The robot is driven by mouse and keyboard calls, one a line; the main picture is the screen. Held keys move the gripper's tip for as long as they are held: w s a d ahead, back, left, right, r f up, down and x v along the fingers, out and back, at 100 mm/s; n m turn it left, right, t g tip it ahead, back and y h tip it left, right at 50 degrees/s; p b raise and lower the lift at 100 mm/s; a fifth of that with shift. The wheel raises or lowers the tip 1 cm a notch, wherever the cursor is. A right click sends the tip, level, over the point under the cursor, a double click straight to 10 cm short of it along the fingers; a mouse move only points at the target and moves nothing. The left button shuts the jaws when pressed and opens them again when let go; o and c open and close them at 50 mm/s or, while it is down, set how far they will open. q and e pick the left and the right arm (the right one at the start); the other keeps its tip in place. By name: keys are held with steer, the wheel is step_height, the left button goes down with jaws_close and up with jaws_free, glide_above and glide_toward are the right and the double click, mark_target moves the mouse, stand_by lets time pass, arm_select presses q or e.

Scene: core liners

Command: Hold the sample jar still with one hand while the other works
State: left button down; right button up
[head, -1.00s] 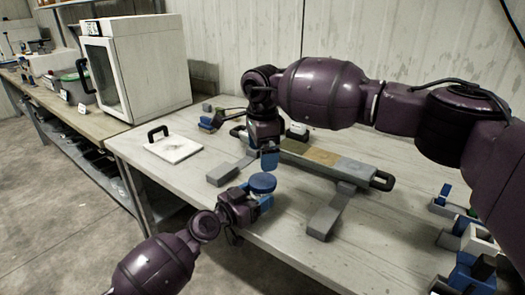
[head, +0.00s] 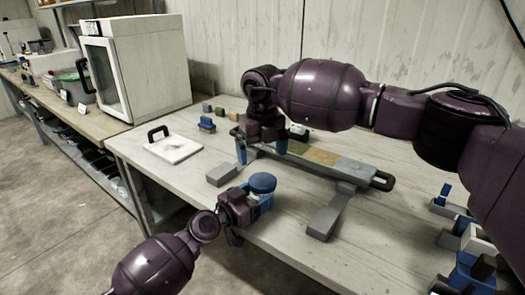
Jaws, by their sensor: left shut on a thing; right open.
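The sample jar, with a round blue lid (head: 263,182), is near the front edge of the table. My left gripper (head: 260,202) is shut on the jar below its lid, with the jar upright; the gripper and its fingers hide much of the jar body. My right gripper (head: 262,152) is open, with its two blue fingers spread apart. It is behind the jar, by the left end of the long core tray (head: 379,178), and no object shows between its fingers. The lid sits on the jar.
The tray holds coloured core sections and lies across grey supports (head: 328,217). A white plate with a black handle (head: 174,150) lies at the left. Small blocks (head: 220,111) and a blue item (head: 207,124) stand behind. Fixtures (head: 468,245) crowd the right.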

mark_target(263, 180)
steer(key=m, duration=0.5)
steer(key=shift+m, duration=0.3)
steer(key=m, duration=0.5)
steer(key=shift+m, duration=0.3)
steer(key=m, duration=0.9)
steer(key=shift+m, duration=0.3)
steer(key=shift+f, duration=4.05)
steer(key=c, duration=1)
